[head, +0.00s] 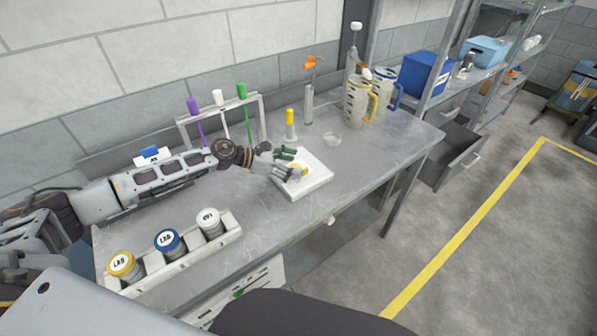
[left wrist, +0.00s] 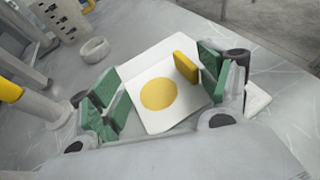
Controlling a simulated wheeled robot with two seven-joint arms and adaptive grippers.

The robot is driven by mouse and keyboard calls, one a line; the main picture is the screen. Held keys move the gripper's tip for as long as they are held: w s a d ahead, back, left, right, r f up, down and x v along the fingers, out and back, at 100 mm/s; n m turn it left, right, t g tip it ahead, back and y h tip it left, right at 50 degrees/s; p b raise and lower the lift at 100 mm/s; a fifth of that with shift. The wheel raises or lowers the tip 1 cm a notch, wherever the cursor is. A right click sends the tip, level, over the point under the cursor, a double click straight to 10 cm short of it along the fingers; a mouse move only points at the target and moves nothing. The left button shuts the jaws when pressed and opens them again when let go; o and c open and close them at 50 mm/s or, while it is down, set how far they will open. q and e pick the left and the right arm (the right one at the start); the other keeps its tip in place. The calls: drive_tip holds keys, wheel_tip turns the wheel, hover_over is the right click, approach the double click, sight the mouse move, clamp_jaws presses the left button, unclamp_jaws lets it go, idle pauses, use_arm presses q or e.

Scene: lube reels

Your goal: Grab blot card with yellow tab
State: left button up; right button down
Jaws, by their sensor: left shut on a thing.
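The blot card is white with a round yellow spot, and it shows in the left wrist view (left wrist: 143,108). Its yellow tab (left wrist: 186,67) stands up at the edge beside the green finger pads on the right. My left gripper (head: 288,163) is shut on the card, with green pads on both sides of it in the left wrist view (left wrist: 160,92). In the head view the fingers partly cover the card above a white block (head: 315,183) on the bench. I cannot tell whether the card touches the block. My right gripper is not in view.
On the grey bench (head: 365,150) stand a rack with purple, white and green handled sticks (head: 241,91), a yellow-topped tube (head: 291,124), a small ring (head: 332,139) and jugs (head: 357,101). A tray (head: 187,262) holds lidded jars in front. The bench right of the block is clear.

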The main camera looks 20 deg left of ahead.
use_arm(q)
drive_tip(key=shift+c, duration=0.5)
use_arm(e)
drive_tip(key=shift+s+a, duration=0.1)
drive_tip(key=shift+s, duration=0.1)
